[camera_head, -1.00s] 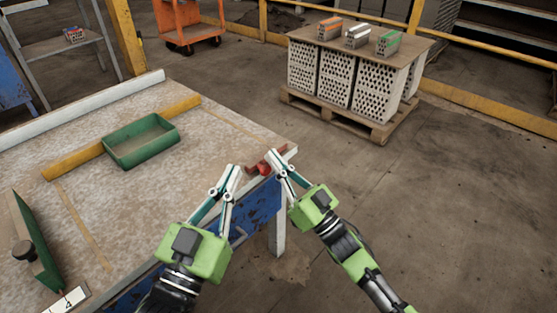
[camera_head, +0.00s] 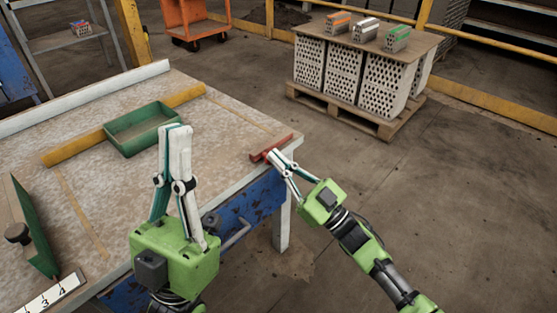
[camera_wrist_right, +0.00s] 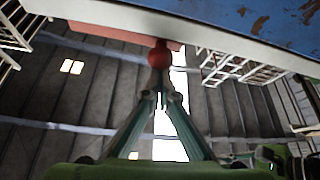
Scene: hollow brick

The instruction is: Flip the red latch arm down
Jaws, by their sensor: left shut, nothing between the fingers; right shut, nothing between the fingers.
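The red latch arm (camera_head: 271,148) is at the near right corner of the table and looks low along its edge. In the right wrist view, a round red knob (camera_wrist_right: 159,57) shows below a flat red part (camera_wrist_right: 120,36). My right gripper (camera_head: 274,156) is shut and empty, its tips at the latch arm; in its wrist view the fingertips (camera_wrist_right: 159,80) meet or nearly meet the knob, and contact is unclear. My left gripper (camera_head: 176,130) is shut and empty, raised left of the latch, in front of the green tray.
The table (camera_head: 90,185) holds a green tray (camera_head: 140,125), a yellow bar (camera_head: 75,150) and a green board with a black knob (camera_head: 32,225). A blue panel (camera_head: 250,200) hangs below its edge. A brick pallet (camera_head: 350,115) stands behind on open floor.

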